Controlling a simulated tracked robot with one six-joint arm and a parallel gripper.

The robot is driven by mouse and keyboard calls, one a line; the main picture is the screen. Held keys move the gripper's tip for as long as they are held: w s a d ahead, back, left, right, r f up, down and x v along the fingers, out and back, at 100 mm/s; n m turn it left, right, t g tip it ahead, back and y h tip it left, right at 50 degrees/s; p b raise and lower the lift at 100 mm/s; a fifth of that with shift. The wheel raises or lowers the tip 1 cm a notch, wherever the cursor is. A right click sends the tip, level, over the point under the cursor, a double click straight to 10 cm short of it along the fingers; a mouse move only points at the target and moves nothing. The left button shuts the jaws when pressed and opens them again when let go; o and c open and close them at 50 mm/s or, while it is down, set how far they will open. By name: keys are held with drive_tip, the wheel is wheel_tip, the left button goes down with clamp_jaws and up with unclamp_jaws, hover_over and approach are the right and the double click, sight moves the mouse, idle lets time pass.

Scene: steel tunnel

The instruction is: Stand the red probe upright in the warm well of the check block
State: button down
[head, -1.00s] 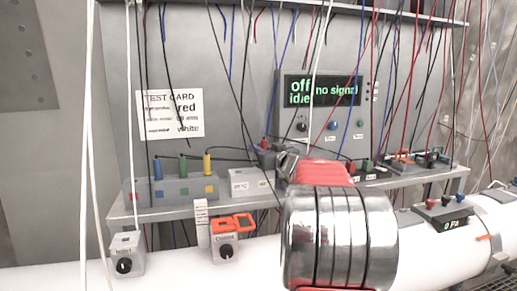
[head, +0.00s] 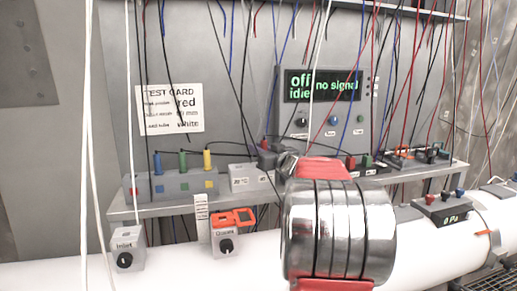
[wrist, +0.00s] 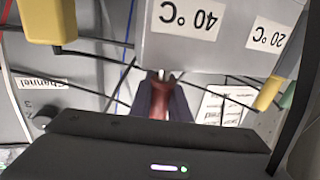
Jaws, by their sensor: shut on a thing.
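The check block (head: 241,173) is a pale grey box on the shelf, with labels on its front. In the wrist view the block (wrist: 232,58) fills the top, its 40 °C and 20 °C labels upside down. My gripper (wrist: 163,103) is shut on the red probe (wrist: 158,101), just beside the 40 °C side. A bit of the probe's metal shows at the block's edge. Whether the tip is over or in a well is hidden. In the head view the probe's red top (head: 264,144) shows small behind the block; my silver and red arm covers the area right of it.
A grey rack (head: 205,184) with blue, green and yellow probes stands left of the block. A test card (head: 172,108) hangs behind it. An instrument (head: 325,88) reads "off, idle, no signal". Many thin cables hang around. A white pipe (head: 60,270) runs below the shelf.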

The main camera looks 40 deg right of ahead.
drive_tip(key=shift+f, duration=0.8)
drive_tip(key=c, duration=1.6)
unclamp_jaws()
drive_tip(key=v, duration=1.3)
drive_tip(key=shift+s+a+f, duration=0.1)
drive_tip(key=shift+s+a, duration=0.05)
drive_tip(key=shift+s, duration=0.25)
